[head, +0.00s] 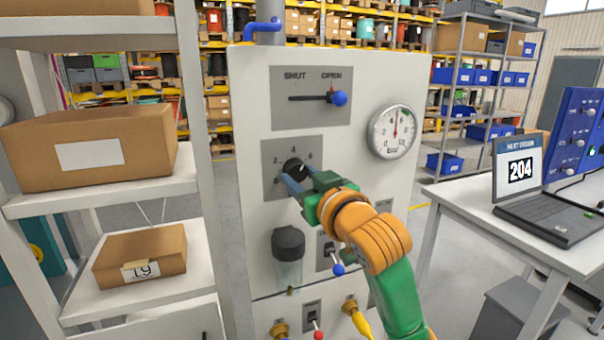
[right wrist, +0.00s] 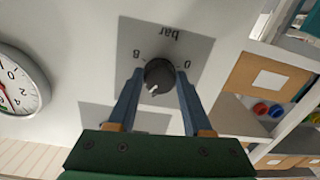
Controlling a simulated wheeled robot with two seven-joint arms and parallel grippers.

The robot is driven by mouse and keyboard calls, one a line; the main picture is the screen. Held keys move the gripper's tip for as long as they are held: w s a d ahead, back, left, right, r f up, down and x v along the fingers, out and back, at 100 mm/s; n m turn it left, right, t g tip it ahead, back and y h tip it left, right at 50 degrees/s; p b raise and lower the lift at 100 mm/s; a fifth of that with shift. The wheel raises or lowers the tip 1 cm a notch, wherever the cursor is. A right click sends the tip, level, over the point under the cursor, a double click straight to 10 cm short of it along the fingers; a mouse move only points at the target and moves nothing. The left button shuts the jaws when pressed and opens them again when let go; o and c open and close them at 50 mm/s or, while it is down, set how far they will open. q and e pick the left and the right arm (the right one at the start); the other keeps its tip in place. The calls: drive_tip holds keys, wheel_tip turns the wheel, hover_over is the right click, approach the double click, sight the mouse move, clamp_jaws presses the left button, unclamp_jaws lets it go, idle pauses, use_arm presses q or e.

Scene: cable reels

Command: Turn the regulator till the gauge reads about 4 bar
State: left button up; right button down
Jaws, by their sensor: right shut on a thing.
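The regulator is a round black knob (head: 295,168) on a grey plate of the white panel, with a scale in bar around it. It also shows in the right wrist view (right wrist: 159,74), with a white pointer mark. My right gripper (head: 291,182) is shut on the knob, one blue finger on each side, as the right wrist view (right wrist: 159,85) shows. The round white gauge (head: 393,132) is right of the knob. Its red needle points almost straight up, just left of the 6; the exact reading is too small to tell. My left gripper is not in view.
A lever with a blue ball (head: 339,98) stands at OPEN above the knob. A filter bowl (head: 288,262) hangs below it, near another blue-tipped lever (head: 338,269). A shelf with cartons (head: 90,148) is on the left. A table with a laptop (head: 520,170) is on the right.

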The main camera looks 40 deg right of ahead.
drive_tip(key=shift+r+n, duration=0.15)
drive_tip(key=shift+n, duration=0.45)
drive_tip(key=shift+p, duration=0.3)
drive_tip(key=shift+c, duration=1.6)
unclamp_jaws()
